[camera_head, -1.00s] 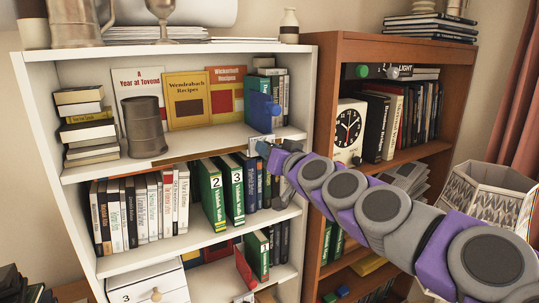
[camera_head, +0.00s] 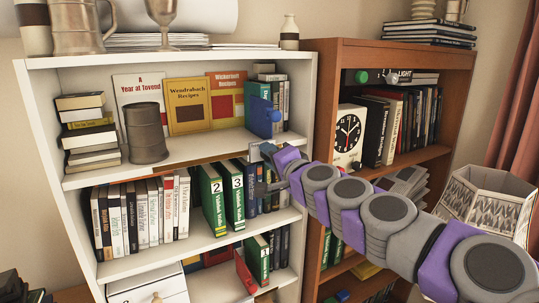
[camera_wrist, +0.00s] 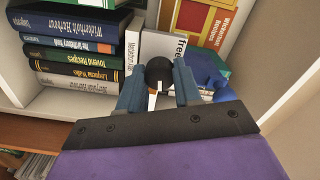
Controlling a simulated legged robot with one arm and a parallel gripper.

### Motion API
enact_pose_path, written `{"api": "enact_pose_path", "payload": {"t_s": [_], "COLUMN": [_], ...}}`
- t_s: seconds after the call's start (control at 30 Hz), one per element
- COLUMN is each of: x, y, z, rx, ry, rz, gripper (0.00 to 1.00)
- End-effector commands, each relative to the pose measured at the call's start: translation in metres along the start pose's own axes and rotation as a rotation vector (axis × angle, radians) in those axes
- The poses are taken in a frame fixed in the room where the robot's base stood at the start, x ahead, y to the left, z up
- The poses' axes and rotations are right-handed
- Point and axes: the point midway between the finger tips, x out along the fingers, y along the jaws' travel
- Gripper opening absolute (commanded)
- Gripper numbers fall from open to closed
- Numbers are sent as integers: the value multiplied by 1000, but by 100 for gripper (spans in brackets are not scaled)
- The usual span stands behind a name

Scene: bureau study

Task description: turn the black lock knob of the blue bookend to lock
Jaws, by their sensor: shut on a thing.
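The blue bookend (camera_head: 261,117) stands upright on the upper shelf of the white bookcase, beside a short row of books. In the wrist view, part of the blue bookend (camera_wrist: 203,68) shows behind and right of my fingers. The black lock knob (camera_wrist: 158,70) sits between my two fingertips. My gripper (camera_wrist: 158,82) is shut on it, with a finger on each side. In the head view, my gripper (camera_head: 268,152) is at the shelf's front edge, just below the bookend. The knob is hidden there by my gripper.
Books stand right beside the bookend, including a white one (camera_wrist: 158,48). A grey metal tankard (camera_head: 146,132) and a book stack (camera_head: 88,128) are farther left. Green binders (camera_head: 212,198) stand on the shelf below. The brown bookcase (camera_head: 322,75) adjoins at right.

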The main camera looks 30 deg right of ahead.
Motion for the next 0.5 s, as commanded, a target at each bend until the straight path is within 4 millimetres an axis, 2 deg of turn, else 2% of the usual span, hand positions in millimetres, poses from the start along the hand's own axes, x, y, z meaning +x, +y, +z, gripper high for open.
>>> {"api": "enact_pose_path", "payload": {"t_s": [0.2, 0.5], "x": [0, 0], "y": [0, 2], "z": [0, 1], "rx": [110, 172], "ry": [0, -1], "rz": [1, 2], "gripper": [3, 3]}}
